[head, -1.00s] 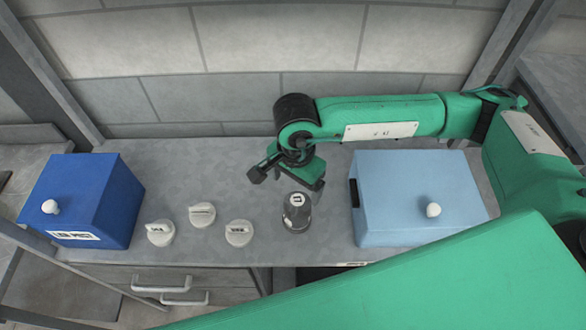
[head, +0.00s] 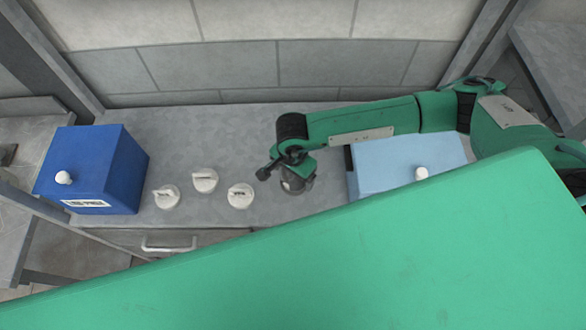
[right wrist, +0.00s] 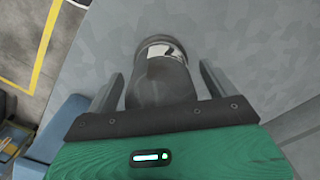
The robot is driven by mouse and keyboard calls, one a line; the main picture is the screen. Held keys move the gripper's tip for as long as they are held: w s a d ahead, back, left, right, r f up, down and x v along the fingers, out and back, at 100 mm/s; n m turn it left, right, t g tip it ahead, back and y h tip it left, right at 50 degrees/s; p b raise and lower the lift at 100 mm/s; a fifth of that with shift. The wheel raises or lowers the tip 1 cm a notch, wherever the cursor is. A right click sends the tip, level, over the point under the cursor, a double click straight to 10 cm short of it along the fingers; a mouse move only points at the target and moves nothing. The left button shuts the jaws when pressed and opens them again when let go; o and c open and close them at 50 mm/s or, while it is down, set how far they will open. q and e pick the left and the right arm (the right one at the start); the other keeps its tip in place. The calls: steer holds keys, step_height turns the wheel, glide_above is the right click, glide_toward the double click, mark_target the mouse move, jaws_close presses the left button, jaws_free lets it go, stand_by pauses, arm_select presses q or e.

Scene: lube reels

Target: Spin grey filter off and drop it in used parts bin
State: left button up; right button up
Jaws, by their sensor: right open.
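The dark grey filter (head: 297,186) stands upright on the grey bench, left of the light blue box. My right gripper (head: 288,170) is over it and hides much of it in the head view. In the right wrist view the filter (right wrist: 162,75) is between the two open fingers (right wrist: 161,88), with a visible gap on the right side; contact on the left cannot be told. The dark blue box (head: 97,170) at the left end of the bench has a white label, too small to read surely. My left gripper is not in view.
Three white round caps (head: 205,180) sit on the bench between the dark blue box and the filter. The light blue box (head: 395,165) with a white knob stands close right of the filter. A tiled wall (head: 250,65) is behind. My green arm covers the foreground.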

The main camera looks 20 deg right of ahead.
steer(key=c, duration=1.3)
steer(key=shift+o, duration=0.2)
steer(key=shift+f+n+b, duration=0.15)
steer(key=shift+n+b, duration=0.45)
steer(key=shift+b, duration=0.3)
steer(key=n+b, duration=0.3)
steer(key=shift+d, duration=0.15)
steer(key=shift+s+n+b, duration=0.15)
steer(key=shift+n+b, duration=0.15)
steer(key=shift+n, duration=0.2)
